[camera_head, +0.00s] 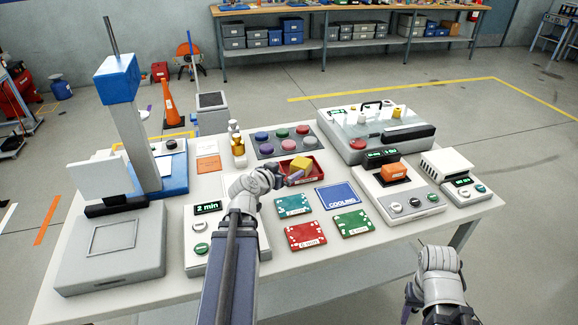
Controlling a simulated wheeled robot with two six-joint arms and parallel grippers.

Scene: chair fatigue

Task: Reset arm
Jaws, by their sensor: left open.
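My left gripper (292,178) reaches over the white table (370,262). Its purple fingertips are at the left side of a red tray (316,178), close to a yellow block (302,163) that sits in the tray. The gripper is open, and I cannot tell whether it touches the block. My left forearm covers part of a device with a "2 min" display (208,208). My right gripper (409,300) is low at the right, in front of the table edge and away from the objects. Its fingers are mostly hidden, so I cannot tell their opening.
Red and green cards (354,223) and a blue "COOLING" card (338,195) lie mid-table. A tall blue-topped press (117,80) stands left. A device holding an orange block (394,172) and a large machine (372,132) stand right. The front right table area is bare.

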